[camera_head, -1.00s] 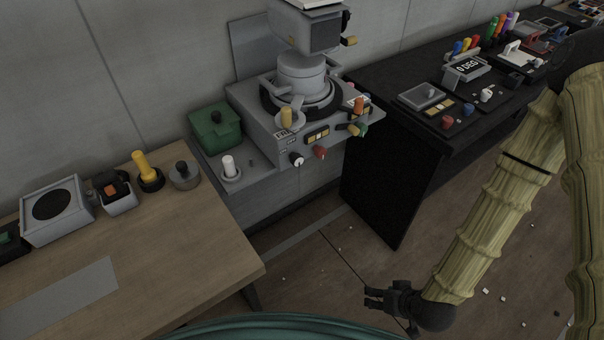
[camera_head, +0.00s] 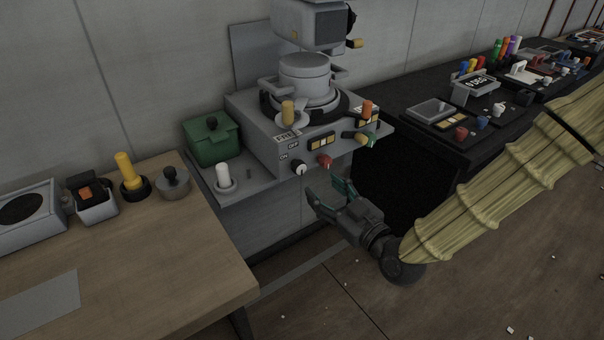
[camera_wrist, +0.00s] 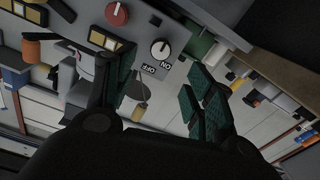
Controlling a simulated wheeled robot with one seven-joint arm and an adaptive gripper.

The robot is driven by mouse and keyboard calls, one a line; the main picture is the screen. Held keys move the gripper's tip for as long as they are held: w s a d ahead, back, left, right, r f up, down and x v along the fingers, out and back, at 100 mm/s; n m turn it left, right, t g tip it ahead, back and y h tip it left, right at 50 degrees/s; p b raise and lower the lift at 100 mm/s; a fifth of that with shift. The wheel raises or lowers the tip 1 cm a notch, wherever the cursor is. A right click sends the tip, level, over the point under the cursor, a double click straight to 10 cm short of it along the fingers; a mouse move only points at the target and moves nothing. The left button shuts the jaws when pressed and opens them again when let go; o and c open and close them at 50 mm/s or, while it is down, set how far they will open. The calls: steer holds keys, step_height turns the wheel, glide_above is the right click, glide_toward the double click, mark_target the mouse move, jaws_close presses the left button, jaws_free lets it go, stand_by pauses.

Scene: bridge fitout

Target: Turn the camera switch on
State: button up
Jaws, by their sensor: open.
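The console (camera_head: 262,140) at the wall is a grey box with a camera unit (camera_head: 311,25) mounted on top. On its front panel is a round black-and-white rotary knob (camera_head: 299,168) beside the labels ON and OFF. The knob also shows in the wrist view (camera_wrist: 160,49), with its white pointer line. My gripper (camera_head: 322,186) is open and empty, in front of and below the panel, its fingers pointing toward it. In the wrist view the knob lies beyond the gap between the fingers (camera_wrist: 160,85), apart from them.
A red knob (camera_head: 325,160) sits just right of the rotary knob. Yellow and orange levers stand on the console. A green box (camera_head: 211,140) and white plunger (camera_head: 223,177) are at its left. A wooden table (camera_head: 150,235) is front left; a black bench (camera_head: 420,160) is right.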

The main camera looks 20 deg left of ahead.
mark_target(302, 169)
steer(key=x, duration=1)
steer(key=shift+p, duration=0.4)
steer(key=c, duration=1)
